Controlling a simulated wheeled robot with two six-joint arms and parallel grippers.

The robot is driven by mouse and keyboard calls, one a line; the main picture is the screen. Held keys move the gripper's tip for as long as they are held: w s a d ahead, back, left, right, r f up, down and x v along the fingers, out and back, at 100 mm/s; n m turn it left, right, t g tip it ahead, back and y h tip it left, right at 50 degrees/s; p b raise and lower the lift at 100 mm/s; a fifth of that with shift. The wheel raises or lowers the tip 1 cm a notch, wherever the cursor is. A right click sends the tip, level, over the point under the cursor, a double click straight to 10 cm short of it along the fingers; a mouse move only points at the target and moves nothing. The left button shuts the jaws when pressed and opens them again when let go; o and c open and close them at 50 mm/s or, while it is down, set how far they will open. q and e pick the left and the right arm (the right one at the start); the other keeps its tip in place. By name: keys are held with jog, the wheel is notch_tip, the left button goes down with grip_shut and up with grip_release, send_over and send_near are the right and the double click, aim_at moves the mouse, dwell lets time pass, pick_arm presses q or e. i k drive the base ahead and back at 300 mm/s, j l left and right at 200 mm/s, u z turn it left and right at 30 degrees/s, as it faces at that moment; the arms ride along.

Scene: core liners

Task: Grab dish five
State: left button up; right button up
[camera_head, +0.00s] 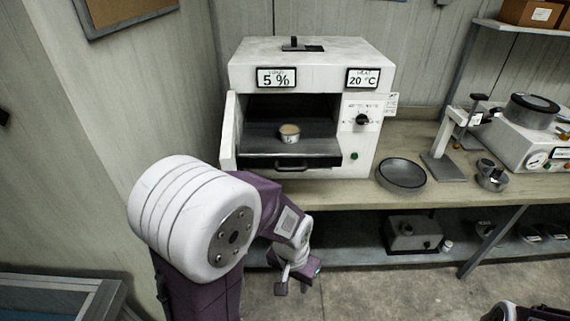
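A small metal dish (289,134) with tan contents stands upright on the pulled-out tray inside the white oven (310,55). Any number on the dish is too small to read. The oven door stands open at the left of the chamber. My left gripper (293,288) hangs below the bench edge, in front of and well below the oven. Its fingers look apart, with nothing seen between them. My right gripper is not seen; only a piece of my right arm shows at the bottom right corner.
The oven displays read 5 % and 20 °C. A round black pan (402,174) lies on the bench right of the oven. A stand (446,150) and a white instrument (520,140) are farther right. A lower shelf holds a grey box (413,234).

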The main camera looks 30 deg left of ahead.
aim_at(290, 133)
jog(key=i+u, duration=0.15)
jog(key=u, duration=0.25)
jog(key=i+u, duration=0.1)
jog(key=u, duration=0.35)
jog(key=i+u, duration=0.15)
jog(key=u, duration=0.25)
